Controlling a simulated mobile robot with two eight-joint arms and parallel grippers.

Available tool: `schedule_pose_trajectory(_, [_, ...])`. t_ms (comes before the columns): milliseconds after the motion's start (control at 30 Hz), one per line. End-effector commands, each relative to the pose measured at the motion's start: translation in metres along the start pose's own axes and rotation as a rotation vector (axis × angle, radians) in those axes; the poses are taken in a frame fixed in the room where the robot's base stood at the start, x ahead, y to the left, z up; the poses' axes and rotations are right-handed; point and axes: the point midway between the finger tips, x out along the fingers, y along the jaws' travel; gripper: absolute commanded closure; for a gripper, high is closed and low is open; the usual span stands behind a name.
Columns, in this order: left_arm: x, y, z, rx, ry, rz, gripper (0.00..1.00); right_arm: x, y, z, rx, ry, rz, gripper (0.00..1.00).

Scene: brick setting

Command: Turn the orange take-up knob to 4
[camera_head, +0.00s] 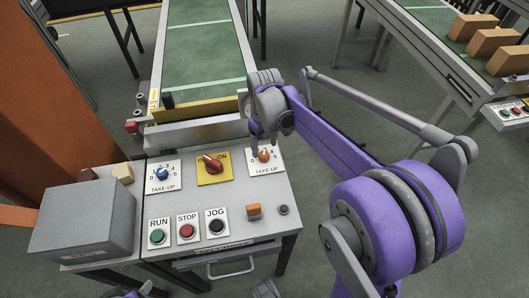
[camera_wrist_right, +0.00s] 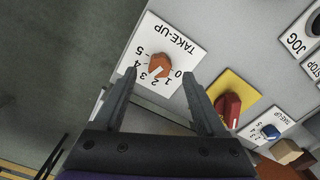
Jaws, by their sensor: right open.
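The orange take-up knob (camera_head: 264,155) sits on a white dial plate (camera_head: 279,168) at the right of the control panel. In the right wrist view the knob (camera_wrist_right: 159,65) has a pale mark that seems to point toward the 2 to 3 side of the dial; the exact number is hard to tell. My right gripper (camera_head: 270,128) is just above the knob in the head view. In the right wrist view its fingers (camera_wrist_right: 160,76) are open, one on each side of the knob, with nothing held. I cannot see contact. My left gripper is not clearly in view.
A blue take-up knob (camera_head: 162,173) and a red switch (camera_head: 212,163) are on the same panel, with RUN, STOP and JOG buttons (camera_head: 187,230) in front. A grey box (camera_head: 85,222) stands left. A conveyor (camera_head: 200,50) lies behind; another at right carries orange-brown blocks (camera_head: 493,42).

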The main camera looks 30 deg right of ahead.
Motion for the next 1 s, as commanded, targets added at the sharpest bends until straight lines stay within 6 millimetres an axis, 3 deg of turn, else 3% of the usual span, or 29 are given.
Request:
schedule_pose_trajectory(233, [0.004,0.000,0.002,0.000,-0.001,0.000,0.27,0.033,0.000,0.000,0.000,0.000,0.000,0.27])
schedule_pose_trajectory(600, [0.004,0.000,0.003,0.000,-0.002,0.000,0.27,0.038,0.000,0.000,0.000,0.001,0.000,0.27])
schedule_pose_trajectory(1000, [0.004,0.000,0.003,0.000,-0.002,0.000,0.27,0.038,0.000,0.000,0.001,0.001,0.000,0.97])
